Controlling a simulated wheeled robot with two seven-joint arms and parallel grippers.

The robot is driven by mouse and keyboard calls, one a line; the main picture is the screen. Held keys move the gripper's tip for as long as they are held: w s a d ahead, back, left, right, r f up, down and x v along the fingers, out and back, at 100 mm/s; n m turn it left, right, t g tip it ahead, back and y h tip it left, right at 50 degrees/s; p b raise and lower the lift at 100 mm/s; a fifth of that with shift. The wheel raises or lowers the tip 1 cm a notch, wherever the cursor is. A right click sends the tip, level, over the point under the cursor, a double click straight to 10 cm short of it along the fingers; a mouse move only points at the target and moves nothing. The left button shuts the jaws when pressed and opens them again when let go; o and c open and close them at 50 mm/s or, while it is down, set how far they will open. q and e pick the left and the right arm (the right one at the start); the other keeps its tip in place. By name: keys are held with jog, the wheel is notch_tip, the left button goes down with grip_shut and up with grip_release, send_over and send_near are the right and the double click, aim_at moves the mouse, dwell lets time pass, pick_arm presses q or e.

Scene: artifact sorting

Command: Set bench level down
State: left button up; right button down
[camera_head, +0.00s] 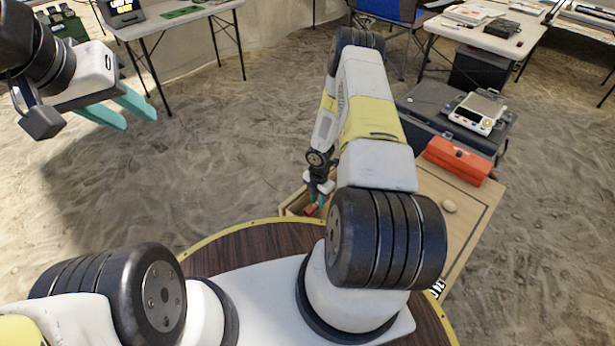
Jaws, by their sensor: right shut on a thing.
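My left gripper (128,112) is at the upper left, with its two teal fingers apart and nothing between them. It is in the air over the sand, far from the wooden board. My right gripper (318,200) points down at the open wooden tray (292,207), at the near left of the board. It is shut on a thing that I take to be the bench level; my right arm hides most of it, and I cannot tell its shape. A small reddish patch shows by the fingertips. I cannot tell whether the held thing touches the tray.
Folding tables with gear stand further back. The sandy floor on the left is clear.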

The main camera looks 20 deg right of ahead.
jog(key=shift+d+f, duration=0.1)
jog(key=shift+f, duration=1.3)
jog(key=shift+f, duration=0.15)
jog(key=c, duration=1.2)
grip_release()
